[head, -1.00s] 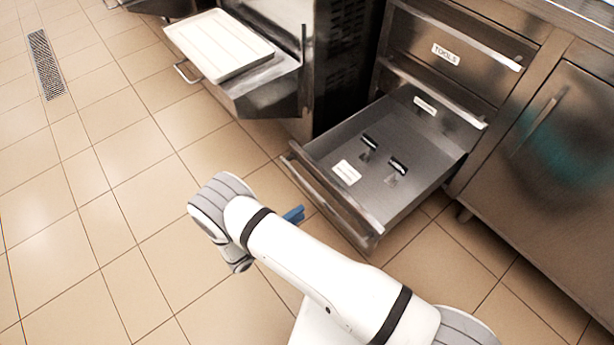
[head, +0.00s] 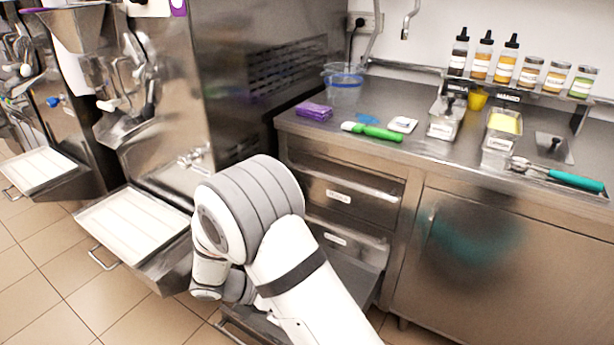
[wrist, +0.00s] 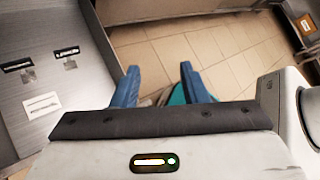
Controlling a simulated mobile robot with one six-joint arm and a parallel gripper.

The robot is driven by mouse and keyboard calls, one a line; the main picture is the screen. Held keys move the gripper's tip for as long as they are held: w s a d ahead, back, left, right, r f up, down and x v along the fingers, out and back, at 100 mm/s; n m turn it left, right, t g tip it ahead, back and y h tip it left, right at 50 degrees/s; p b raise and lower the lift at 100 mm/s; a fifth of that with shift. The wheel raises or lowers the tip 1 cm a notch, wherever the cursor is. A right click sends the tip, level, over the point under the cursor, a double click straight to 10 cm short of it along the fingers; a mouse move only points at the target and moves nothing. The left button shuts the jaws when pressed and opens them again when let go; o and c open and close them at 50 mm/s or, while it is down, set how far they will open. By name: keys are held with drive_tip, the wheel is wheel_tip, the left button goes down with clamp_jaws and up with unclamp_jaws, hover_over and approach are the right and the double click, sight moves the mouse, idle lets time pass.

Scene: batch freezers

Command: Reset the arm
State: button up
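My gripper (wrist: 158,84) shows in the wrist view with its two blue fingers spread apart. I see nothing held between them, only floor and a blurred teal shape behind. In the head view my white and grey arm stands folded at the lower middle, and the gripper is hidden. The open lower drawer (wrist: 55,85) lies left of the fingers in the wrist view, with two dark-handled items and a white label inside. In the head view the arm covers much of this drawer (head: 359,277).
A steel freezer (head: 245,75) with a white tray (head: 133,226) on its front shelf stands left of the arm. The counter (head: 470,170) holds a purple pack (head: 314,111), a green-handled tool (head: 372,131), bottles and containers. Tiled floor (head: 50,250) is clear at lower left.

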drive_tip(key=s+d+r+m+y+p, duration=0.4)
drive_tip(key=r+m, duration=0.5)
drive_tip(key=r, duration=0.3)
drive_tip(key=s+d+r+m+y+p, duration=0.3)
drive_tip(key=s+d+r+m+p, duration=0.2)
drive_tip(key=d+r+m, duration=0.3)
drive_tip(key=s+d+r+m+y+p, duration=0.4)
drive_tip(key=r+m, duration=0.6)
drive_tip(key=r, duration=0.6)
drive_tip(key=d+p, duration=0.2)
drive_tip(key=shift+s+d+r+y+p, duration=0.2)
drive_tip(key=shift+s+y+p, duration=0.1)
drive_tip(key=shift+s+p, duration=0.05)
